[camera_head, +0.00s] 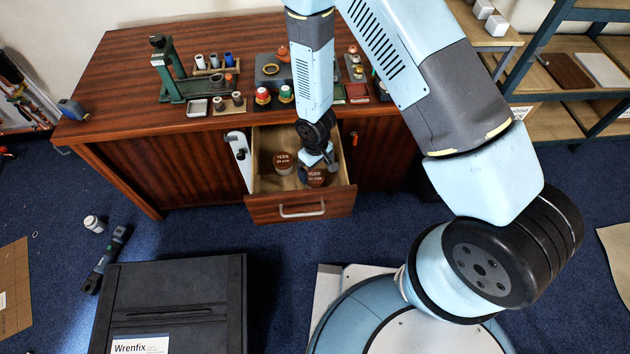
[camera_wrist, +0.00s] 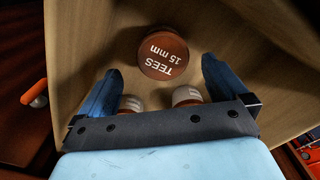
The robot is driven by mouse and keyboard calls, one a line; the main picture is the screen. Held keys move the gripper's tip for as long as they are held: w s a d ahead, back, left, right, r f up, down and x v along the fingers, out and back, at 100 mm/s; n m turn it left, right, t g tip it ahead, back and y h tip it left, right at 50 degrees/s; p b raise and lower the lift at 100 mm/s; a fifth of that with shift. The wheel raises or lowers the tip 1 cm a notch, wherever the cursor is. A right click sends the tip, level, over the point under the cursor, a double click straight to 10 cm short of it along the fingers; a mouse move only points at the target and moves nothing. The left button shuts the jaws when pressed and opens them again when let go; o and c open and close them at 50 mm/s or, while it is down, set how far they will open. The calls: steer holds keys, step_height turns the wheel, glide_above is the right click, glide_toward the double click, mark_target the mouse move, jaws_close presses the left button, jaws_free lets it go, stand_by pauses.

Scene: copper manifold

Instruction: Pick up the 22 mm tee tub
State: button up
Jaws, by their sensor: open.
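Two brown-lidded tubs sit in the open drawer (camera_head: 262,204): one at left (camera_head: 284,160) and one at right (camera_head: 317,177), partly covered by my gripper. Their size marks are too small to read surely in the head view. In the wrist view a tub lid reads "TEES 15 mm" (camera_wrist: 163,53), beyond my fingertips. My gripper (camera_wrist: 160,78) is open, with its blue fingers apart and nothing held. It also shows over the drawer in the head view (camera_head: 327,163). Two brown, pale-banded round things (camera_wrist: 187,95) are partly hidden behind the palm; I cannot read them.
The drawer walls close in around my gripper. The wooden bench top (camera_head: 120,75) above holds a green stand (camera_head: 172,75) and several small fittings. A black case (camera_head: 180,290) stands on the blue floor at front left. Shelves (camera_head: 575,75) stand at right.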

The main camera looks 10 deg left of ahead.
mark_target(315, 177)
steer(key=shift+s+f, duration=0.15)
steer(key=shift+f, duration=2.45)
steer(key=c, duration=1.4)
